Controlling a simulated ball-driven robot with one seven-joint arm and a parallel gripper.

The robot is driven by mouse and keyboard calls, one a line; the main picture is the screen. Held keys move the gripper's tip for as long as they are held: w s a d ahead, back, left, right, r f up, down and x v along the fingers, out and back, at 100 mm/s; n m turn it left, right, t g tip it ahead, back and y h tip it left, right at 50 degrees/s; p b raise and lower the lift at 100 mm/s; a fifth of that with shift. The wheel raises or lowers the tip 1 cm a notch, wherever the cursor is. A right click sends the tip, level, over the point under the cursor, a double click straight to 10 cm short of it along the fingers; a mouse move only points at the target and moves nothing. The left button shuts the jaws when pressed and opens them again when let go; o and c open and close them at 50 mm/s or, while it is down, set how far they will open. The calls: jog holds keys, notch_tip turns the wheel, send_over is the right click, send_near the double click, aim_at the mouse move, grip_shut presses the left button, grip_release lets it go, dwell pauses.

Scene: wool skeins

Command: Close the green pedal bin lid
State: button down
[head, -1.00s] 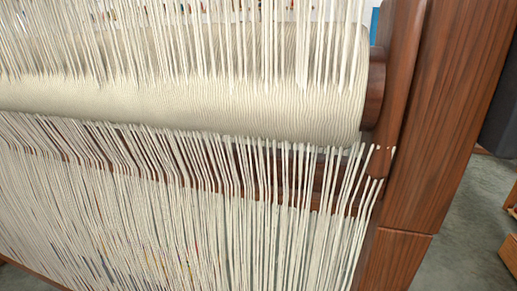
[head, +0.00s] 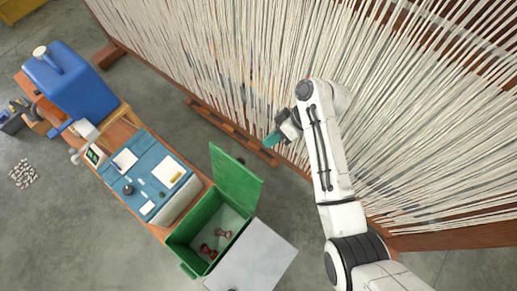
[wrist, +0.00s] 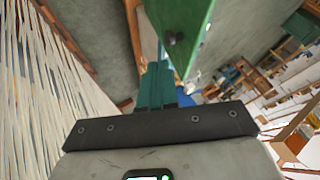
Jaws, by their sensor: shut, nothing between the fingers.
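The green pedal bin (head: 200,222) stands below the middle of the head view. Its lid (head: 236,178) is open and stands up from the bin's upper side. Red objects (head: 210,247) lie inside the bin. My gripper (head: 272,139) is up and to the right of the lid, apart from it in the head view, close to the loom's threads. In the wrist view my teal fingers (wrist: 156,85) are together and empty. The lid (wrist: 180,30) shows just beyond them there, with a dark round knob on it. I cannot tell whether the fingers touch the lid.
A loom with white threads (head: 230,50) rises beside my arm. A bench with a blue mat (head: 150,165) and a blue jug (head: 68,82) stands left of the bin. A pale grey panel (head: 255,262) lies right of the bin. Grey floor (head: 150,85) is clear between bench and loom.

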jog(key=x, duration=0.9)
jog(key=shift+a+f+b, duration=0.3)
jog(key=shift+b, duration=0.1)
